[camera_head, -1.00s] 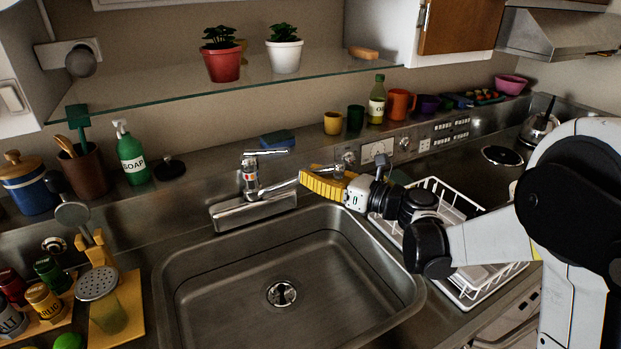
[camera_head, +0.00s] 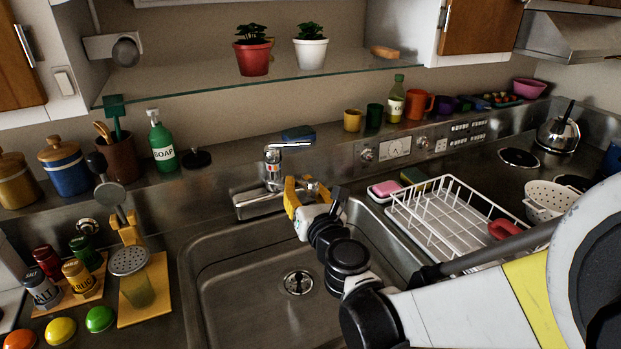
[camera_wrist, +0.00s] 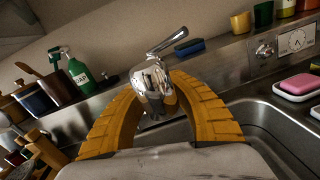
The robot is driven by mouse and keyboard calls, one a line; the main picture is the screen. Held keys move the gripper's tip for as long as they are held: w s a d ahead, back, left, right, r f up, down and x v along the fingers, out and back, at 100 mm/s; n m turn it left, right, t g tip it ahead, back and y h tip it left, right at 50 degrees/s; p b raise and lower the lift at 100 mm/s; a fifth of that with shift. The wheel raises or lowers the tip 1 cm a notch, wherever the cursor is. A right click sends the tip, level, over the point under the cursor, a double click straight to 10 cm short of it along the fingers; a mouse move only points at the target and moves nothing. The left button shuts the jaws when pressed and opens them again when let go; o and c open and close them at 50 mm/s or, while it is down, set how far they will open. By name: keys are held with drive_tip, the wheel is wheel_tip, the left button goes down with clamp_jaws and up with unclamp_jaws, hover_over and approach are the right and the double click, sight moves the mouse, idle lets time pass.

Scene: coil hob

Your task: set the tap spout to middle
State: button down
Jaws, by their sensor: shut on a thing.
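The chrome tap (camera_head: 273,168) stands behind the sink, its lever on top pointing right. It also shows in the middle of the wrist view (camera_wrist: 154,84). My gripper (camera_head: 301,184) is at the front right of the tap, over the back of the basin. Its yellow fingers curve in around the tap's front on both sides in the wrist view (camera_wrist: 155,98) and are shut on the spout. The spout is largely hidden by the fingers, so its exact angle is hard to tell.
The sink basin (camera_head: 245,262) below is empty. A green soap bottle (camera_head: 162,145) and a blue sponge (camera_head: 298,133) are behind. A glass shelf (camera_head: 345,77) spans above.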

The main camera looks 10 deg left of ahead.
drive_tip(key=shift+s+a, duration=0.1)
drive_tip(key=shift+a, duration=0.05)
drive_tip(key=c, duration=1.4)
unclamp_jaws()
drive_tip(key=shift+o, duration=0.2)
drive_tip(key=v, duration=1.2)
